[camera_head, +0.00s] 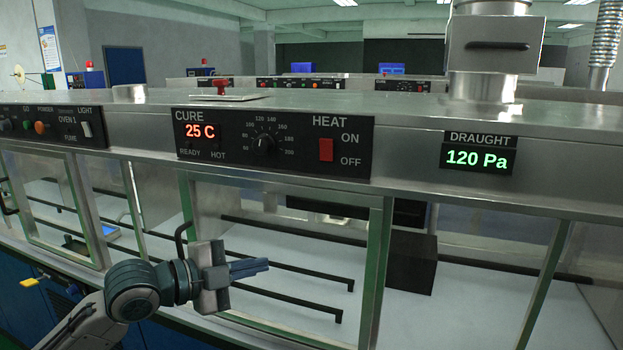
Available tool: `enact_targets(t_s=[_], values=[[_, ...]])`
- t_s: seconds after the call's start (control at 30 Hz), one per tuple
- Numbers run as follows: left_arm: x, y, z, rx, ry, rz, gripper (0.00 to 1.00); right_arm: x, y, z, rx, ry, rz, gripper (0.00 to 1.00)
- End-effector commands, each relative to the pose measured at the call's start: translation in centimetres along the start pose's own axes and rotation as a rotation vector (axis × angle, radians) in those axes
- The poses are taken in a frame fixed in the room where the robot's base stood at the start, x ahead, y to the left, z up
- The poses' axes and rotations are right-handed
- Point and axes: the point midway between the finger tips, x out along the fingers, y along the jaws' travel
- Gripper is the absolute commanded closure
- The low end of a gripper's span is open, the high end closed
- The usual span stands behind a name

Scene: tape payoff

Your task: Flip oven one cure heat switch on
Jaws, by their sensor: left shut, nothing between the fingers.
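The red heat switch (326,150) sits on the black cure panel (224,158), between the printed words ON above and OFF below. I cannot tell from its face which way it is tipped. A round black dial (264,145) stands between the display and the switch. My left gripper (265,267) is shut and empty, in front of the oven, below and left of the switch and well apart from it. My right gripper is not in view.
A green-framed glass front (374,262) lies below the panel, with a dark handle (181,240) near my gripper. A draught display (478,159) reads 120 Pa. The space before the cure panel is clear.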

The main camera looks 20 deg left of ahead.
Motion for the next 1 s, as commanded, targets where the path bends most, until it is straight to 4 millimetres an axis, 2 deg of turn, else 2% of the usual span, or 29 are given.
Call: enact_targets(t_s=[0.03,0.1,0.2,0.3,0.4,0.6,1.0], values=[[-0.8,-2.6,-1.4,0.084,0.038,-0.028,1.0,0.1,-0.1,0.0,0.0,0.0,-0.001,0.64],[-2.0,-5.6,-3.5,0.185,0.094,-0.067,1.0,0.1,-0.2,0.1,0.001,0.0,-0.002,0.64],[-3.8,-9.1,-6.3,0.314,0.156,-0.119,1.0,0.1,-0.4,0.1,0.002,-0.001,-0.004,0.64],[-5.6,-11.7,-8.7,0.413,0.2,-0.164,1.0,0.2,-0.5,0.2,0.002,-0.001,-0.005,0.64],[-6.8,-13.3,-10.3,0.48,0.228,-0.196,1.0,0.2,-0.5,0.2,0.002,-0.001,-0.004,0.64],[-8.0,-14.6,-11.7,0.533,0.249,-0.225,1.0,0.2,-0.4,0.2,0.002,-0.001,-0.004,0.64],[-7.9,-14.7,-11.8,0.531,0.251,-0.226,1.0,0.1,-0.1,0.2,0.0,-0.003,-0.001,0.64]])
